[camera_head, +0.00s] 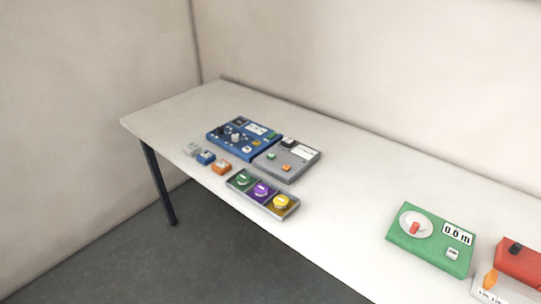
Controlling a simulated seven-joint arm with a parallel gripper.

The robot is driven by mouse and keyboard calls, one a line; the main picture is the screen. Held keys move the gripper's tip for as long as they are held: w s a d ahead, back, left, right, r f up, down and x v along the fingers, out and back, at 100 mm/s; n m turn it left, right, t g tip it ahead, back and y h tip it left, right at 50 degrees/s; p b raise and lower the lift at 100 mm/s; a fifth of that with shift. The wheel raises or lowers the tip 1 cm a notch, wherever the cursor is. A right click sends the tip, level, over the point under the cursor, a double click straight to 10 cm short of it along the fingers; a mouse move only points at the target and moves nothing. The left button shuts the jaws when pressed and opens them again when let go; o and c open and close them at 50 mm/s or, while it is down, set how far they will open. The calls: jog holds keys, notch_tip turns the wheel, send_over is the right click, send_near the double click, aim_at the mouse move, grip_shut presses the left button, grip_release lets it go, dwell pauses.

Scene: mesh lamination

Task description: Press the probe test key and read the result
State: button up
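A green box (407,243) lies on the table at the right. On it are a white round dish (405,223) with a red piece (415,229) in it and a white display (458,234) that seems to read "0.0 m". A small white key (453,254) sits below the display; its label is too small to read. I cannot tell for sure whether this is the probe test key. A blue panel (215,143) and a grey panel (298,164), both with small keys, lie side by side at the table's left part. My gripper is not in view.
A tray (294,211) holds green, purple and yellow round pieces. Small white (192,149), blue (206,157) and orange (222,167) blocks stand near the front edge. A red box (520,262) and a white labelled piece are cut off at right. The table's middle is clear.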

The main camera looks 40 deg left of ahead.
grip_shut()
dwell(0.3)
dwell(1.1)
